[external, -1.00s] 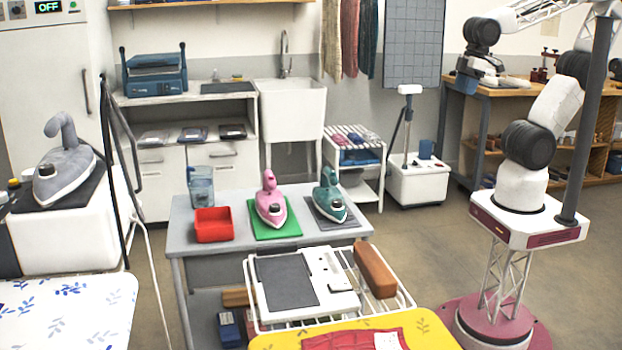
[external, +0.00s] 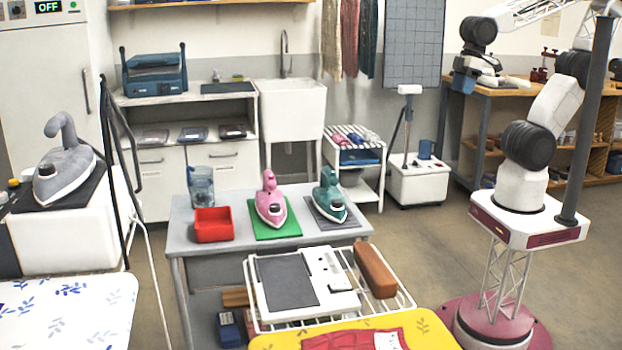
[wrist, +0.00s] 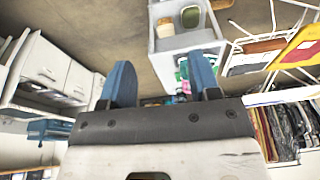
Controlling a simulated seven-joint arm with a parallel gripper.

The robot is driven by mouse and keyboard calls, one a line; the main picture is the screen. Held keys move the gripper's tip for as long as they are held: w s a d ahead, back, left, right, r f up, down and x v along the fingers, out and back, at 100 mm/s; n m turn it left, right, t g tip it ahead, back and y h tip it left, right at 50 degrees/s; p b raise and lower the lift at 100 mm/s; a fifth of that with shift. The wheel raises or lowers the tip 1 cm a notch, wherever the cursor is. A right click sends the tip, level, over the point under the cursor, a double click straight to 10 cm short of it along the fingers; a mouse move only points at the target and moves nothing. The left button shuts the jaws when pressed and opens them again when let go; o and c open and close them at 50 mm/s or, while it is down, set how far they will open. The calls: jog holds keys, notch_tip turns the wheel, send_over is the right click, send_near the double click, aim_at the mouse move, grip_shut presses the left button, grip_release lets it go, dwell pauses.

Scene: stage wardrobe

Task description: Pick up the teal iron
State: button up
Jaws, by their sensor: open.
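The teal iron (external: 330,197) rests on a dark grey mat (external: 345,222) at the right end of the grey table (external: 186,240) in the external view. The pink iron (external: 271,203) stands left of it on a green mat (external: 290,231). My gripper (external: 464,86) is high, right of and behind that table, well apart from the teal iron. In the wrist view my gripper (wrist: 163,82) has its two blue fingers spread with nothing held. Small teal and pink patches show near the right finger, partly hidden; I cannot tell the irons' outlines there.
A red bin (external: 213,226) and a clear blue jug (external: 201,184) stand left of the irons. In front is a white rack (external: 408,299) with a brown block (external: 375,270). A grey iron (external: 64,175) stands far left. Floor is free between table and my base.

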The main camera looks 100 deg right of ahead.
jog(key=w+a+m+y, duration=0.2)
jog(key=w+m, duration=0.3)
jog(key=w, duration=0.8)
jog(key=m+y, duration=0.3)
jog(key=m, duration=0.9)
send_over(332, 191)
jog(key=d, duration=0.3)
notch_tip(332, 191, down, 17)
jog(key=shift+w+f, duration=0.1)
jog(key=shift+f, duration=0.3)
jog(key=shift+x, duration=1.25)
jog(key=shift+x, duration=2.6)
